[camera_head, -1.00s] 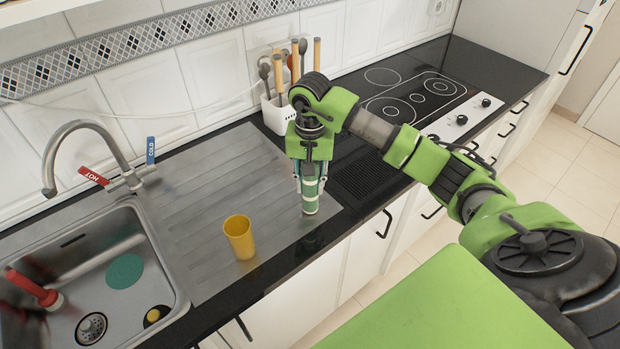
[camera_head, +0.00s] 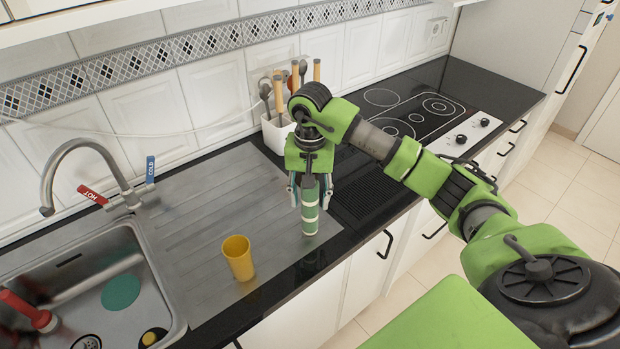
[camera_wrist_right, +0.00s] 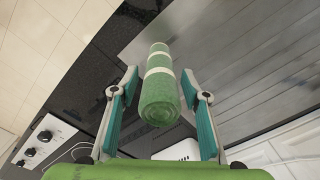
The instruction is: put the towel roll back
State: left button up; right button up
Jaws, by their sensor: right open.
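The towel roll (camera_head: 310,213) is green with pale bands and stands upright on the steel drainboard (camera_head: 205,215), near its right edge. My right gripper (camera_head: 310,190) is above it, pointing down, with its fingers spread on either side of the roll's upper part. In the right wrist view the roll (camera_wrist_right: 160,90) lies between the two open teal-padded fingers (camera_wrist_right: 160,112), with visible gaps on both sides. My left gripper is not in view.
A yellow cup (camera_head: 238,258) stands on the drainboard left of the roll. A white utensil holder (camera_head: 275,134) is behind, by the wall. The sink (camera_head: 90,290) is at left, the hob (camera_head: 410,110) at right. The dark counter edge runs in front.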

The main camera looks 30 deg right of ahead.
notch_tip(320, 180, up, 10)
jog(key=shift+s+f+b, duration=0.1)
jog(key=shift+b, duration=0.6)
